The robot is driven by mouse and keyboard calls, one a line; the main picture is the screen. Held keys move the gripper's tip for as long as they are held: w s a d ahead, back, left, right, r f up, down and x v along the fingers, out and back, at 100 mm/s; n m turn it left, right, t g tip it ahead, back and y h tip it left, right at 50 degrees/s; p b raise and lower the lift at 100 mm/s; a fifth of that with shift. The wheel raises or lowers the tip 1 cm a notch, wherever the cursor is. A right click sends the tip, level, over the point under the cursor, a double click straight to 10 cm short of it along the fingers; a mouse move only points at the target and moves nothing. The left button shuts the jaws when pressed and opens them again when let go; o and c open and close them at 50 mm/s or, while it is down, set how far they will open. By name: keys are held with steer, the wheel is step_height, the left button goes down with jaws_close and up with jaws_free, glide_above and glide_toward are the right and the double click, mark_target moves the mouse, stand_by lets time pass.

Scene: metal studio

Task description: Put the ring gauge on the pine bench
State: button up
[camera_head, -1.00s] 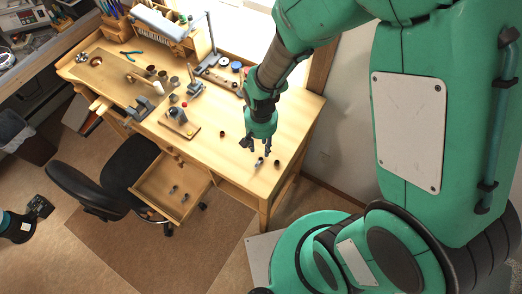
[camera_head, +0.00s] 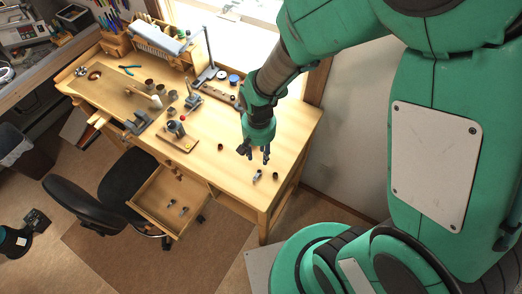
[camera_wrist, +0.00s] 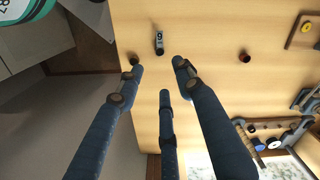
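A small grey piece with a round dark mark, which looks like the ring gauge (camera_head: 257,176), stands on the near right part of the pine bench (camera_head: 235,176). It also shows in the wrist view (camera_wrist: 159,42), apart from all my fingers. My gripper (camera_head: 254,154) hangs over the bench, a little farther back than the piece. In the wrist view my three-fingered gripper (camera_wrist: 160,76) has its fingers spread, with nothing between them.
Small dark cups stand on either side of the grey piece, one at the right (camera_head: 275,176) and one farther left (camera_head: 220,147). A wooden stand with a dark tool (camera_head: 178,137) is left of these. An open drawer (camera_head: 160,212) holds small grey parts. A black chair (camera_head: 85,205) stands in front.

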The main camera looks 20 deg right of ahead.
steer(key=s+d+r+t, duration=0.1)
steer(key=d+r+t, duration=0.25)
steer(key=r, duration=1.45)
steer(key=s+d+r+t, duration=0.1)
steer(key=s+d+r, duration=0.1)
steer(key=s+r, duration=0.3)
steer(key=s+d+r+t, duration=0.1)
steer(key=s+d+r, duration=0.2)
steer(key=r, duration=0.7)
steer(key=s, duration=0.2)
steer(key=shift+s+d+n, duration=0.35)
steer(key=shift+s+n, duration=0.05)
steer(key=shift+f, duration=0.1)
step_height(320, 180, down, 12)
steer(key=b, duration=1.2)
steer(key=shift+f+b, duration=0.25)
steer(key=shift+b, duration=0.1)
